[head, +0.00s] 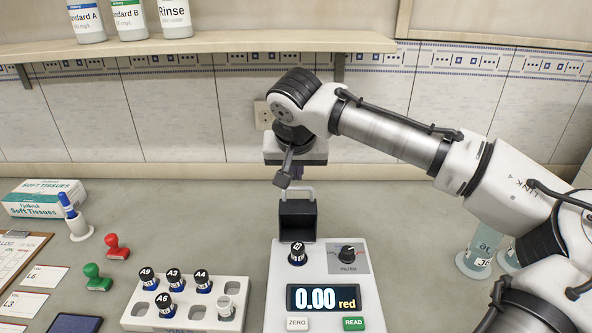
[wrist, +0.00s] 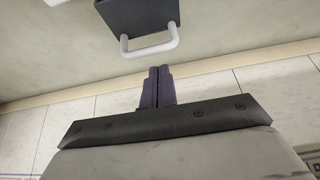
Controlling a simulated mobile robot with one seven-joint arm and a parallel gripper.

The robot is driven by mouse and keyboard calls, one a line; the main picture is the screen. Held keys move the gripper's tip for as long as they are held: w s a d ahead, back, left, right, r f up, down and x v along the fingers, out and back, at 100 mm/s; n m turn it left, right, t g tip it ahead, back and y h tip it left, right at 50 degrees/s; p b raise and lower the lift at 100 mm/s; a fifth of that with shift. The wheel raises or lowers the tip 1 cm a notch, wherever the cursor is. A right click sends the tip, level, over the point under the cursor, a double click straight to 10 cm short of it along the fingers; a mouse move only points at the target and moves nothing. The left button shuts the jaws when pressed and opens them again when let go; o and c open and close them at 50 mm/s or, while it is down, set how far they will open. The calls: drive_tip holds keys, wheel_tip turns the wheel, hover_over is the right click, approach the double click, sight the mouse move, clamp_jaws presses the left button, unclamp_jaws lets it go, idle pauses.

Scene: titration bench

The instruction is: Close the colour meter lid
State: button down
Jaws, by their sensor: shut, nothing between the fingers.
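The colour meter (head: 318,284) is a white box on the bench, with its display reading 0.00 red. Its black lid (head: 297,222) stands open, raised at the back of the meter, with a pale loop handle (head: 311,190) on its top. A black-capped vial (head: 297,255) sits in front of the lid in the meter. My gripper (head: 283,182) is shut and empty, just behind and above the lid. In the wrist view the closed fingertips (wrist: 160,70) point toward the handle (wrist: 150,46), with a small gap; the dark lid (wrist: 136,14) shows beyond it.
A vial rack (head: 187,311) stands left of the meter. Stamps, a tissue box (head: 44,198) and cards lie further left. Glassware (head: 478,255) stands right, near my arm. A shelf (head: 190,44) with bottles overhangs the back wall.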

drive_tip(key=shift+s+f, duration=0.1)
drive_tip(key=shift+s, duration=0.6)
drive_tip(key=shift+s+d+b, duration=0.1)
drive_tip(key=shift+s+b, duration=0.05)
drive_tip(key=shift+b, duration=0.15)
drive_tip(key=shift+s+t, duration=0.25)
drive_tip(key=shift+t, duration=0.05)
drive_tip(key=shift+b, duration=0.3)
